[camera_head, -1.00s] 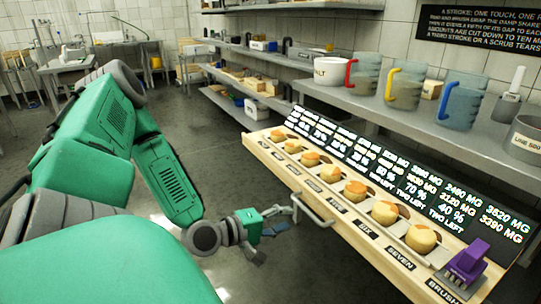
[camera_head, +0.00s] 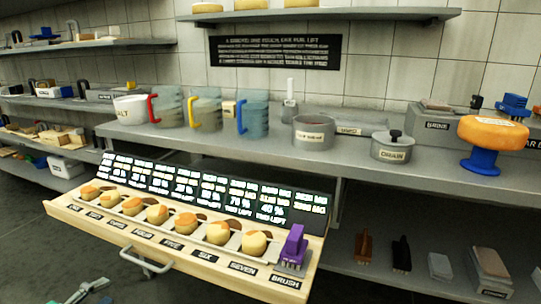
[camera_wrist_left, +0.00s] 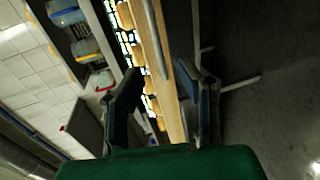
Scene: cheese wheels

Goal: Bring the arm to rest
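My left gripper (camera_head: 90,291) shows only in part at the bottom left edge of the head view, low in front of the wooden drawer (camera_head: 180,255). In the left wrist view my left gripper (camera_wrist_left: 160,80) has its two dark fingers spread apart with nothing between them. Beyond the fingers lie the drawer's wooden front and its metal handle (camera_wrist_left: 155,38). In the head view the handle (camera_head: 147,264) stands clear to the right of the gripper. My right gripper is in neither view.
The drawer holds several small cheese wheels (camera_head: 157,214), a purple brush (camera_head: 295,244) and a lit number board (camera_head: 215,190). A grey bench (camera_head: 350,152) behind carries jugs, pots and an orange cheese wheel (camera_head: 493,132) on a blue stand. Dark floor lies left of the drawer.

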